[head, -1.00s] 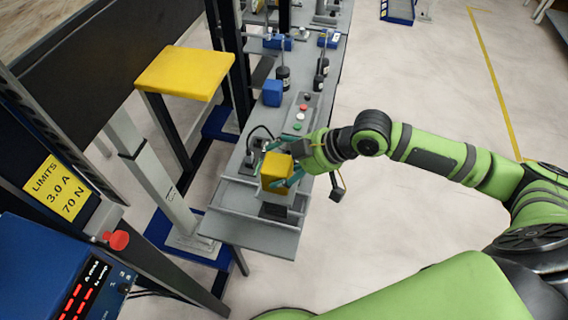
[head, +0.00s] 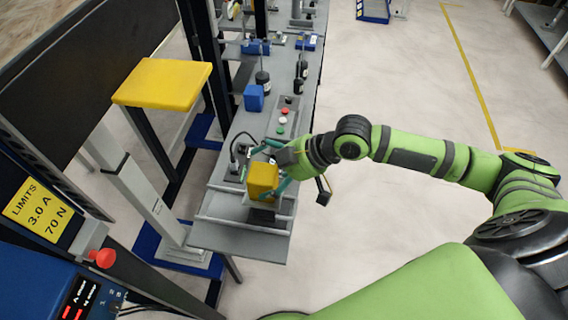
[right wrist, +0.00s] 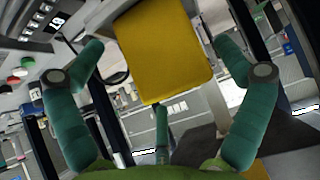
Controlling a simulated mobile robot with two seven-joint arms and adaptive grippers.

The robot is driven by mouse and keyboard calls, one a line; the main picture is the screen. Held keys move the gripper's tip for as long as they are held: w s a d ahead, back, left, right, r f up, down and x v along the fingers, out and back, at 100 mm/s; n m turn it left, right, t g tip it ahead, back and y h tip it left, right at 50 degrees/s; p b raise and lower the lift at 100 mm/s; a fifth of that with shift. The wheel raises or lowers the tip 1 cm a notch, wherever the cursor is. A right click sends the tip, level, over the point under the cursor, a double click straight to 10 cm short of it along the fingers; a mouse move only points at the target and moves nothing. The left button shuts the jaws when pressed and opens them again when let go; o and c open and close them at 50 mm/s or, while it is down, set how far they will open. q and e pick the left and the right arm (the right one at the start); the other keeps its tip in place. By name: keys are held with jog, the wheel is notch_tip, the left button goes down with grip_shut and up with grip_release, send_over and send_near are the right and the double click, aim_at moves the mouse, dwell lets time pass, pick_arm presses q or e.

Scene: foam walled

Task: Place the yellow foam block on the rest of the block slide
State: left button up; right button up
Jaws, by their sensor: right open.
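The yellow foam block (head: 262,181) is at the near end of the grey bench, over the grey block slide (head: 225,206). A dark pad (head: 260,215) shows just in front of the block; I cannot tell if the block touches what is below it. My right gripper (head: 270,165) is open around the block. In the right wrist view the block (right wrist: 163,50) lies between the spread teal fingers, with visible gaps on both sides. My left gripper is not in view.
A blue block (head: 254,97), a panel with coloured buttons (head: 284,120) and black weights stand farther back on the bench. A yellow-topped stand (head: 163,83) is left of it. A red stop button (head: 103,258) is at lower left. The floor right of the bench is clear.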

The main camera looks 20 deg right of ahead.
jog(key=b+v, duration=0.1)
jog(key=v, duration=1)
jog(key=shift+d+b, duration=0.2)
jog(key=shift+b, duration=0.2)
jog(key=shift+s+r, duration=0.1)
jog(key=shift+r, duration=0.05)
